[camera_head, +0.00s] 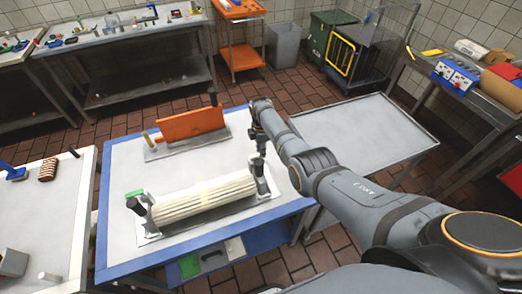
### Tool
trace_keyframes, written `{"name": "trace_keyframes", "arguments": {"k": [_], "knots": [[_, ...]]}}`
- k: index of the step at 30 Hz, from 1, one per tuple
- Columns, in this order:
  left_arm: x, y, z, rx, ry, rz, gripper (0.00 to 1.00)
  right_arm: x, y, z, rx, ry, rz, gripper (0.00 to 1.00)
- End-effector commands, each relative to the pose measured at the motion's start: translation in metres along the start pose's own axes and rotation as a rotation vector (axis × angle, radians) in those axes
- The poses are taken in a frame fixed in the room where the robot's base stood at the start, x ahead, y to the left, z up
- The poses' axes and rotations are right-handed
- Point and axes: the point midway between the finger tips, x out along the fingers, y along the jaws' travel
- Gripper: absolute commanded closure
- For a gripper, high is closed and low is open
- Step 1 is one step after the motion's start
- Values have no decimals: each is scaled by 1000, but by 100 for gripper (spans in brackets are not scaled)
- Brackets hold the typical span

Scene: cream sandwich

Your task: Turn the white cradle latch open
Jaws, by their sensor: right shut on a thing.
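The white cradle (155,236) stands on the near part of the blue-edged table and bears a long cream ribbed roller (205,200). A grey end bracket with the cradle latch (262,184) is at its right end. My right gripper (260,150) reaches down over that end and is shut on the upper part of the latch; the fingers hide most of the handle. At the left end are a dark clamp (138,206) and a green piece (134,193). My left gripper is not in view.
A bare grey table (355,125) is to the right, partly behind my right arm.

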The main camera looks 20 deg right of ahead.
Motion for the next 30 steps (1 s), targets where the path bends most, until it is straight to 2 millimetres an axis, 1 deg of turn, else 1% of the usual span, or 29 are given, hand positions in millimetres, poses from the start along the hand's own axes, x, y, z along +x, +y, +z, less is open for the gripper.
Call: {"name": "trace_keyframes", "arguments": {"k": [4, 5, 9, 10, 18, 22, 25, 30], "knots": [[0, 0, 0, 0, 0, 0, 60, -2, 2, 1, -1, -2, 7, 100], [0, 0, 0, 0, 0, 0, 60, -2, 2, 1, -1, -2, 7, 80], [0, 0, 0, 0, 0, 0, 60, -2, 2, 1, 0, -2, 5, 61], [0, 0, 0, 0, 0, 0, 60, -2, 2, 1, 0, -2, 5, 58], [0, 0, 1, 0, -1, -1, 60, -1, 1, 0, 1, -1, 3, 58], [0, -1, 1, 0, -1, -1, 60, -9, 1, 0, 1, -1, 4, 58], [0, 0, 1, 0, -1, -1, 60, -26, 1, 0, 1, -1, 7, 58], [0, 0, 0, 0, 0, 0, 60, -70, 2, 0, 0, -1, 8, 58]]}}
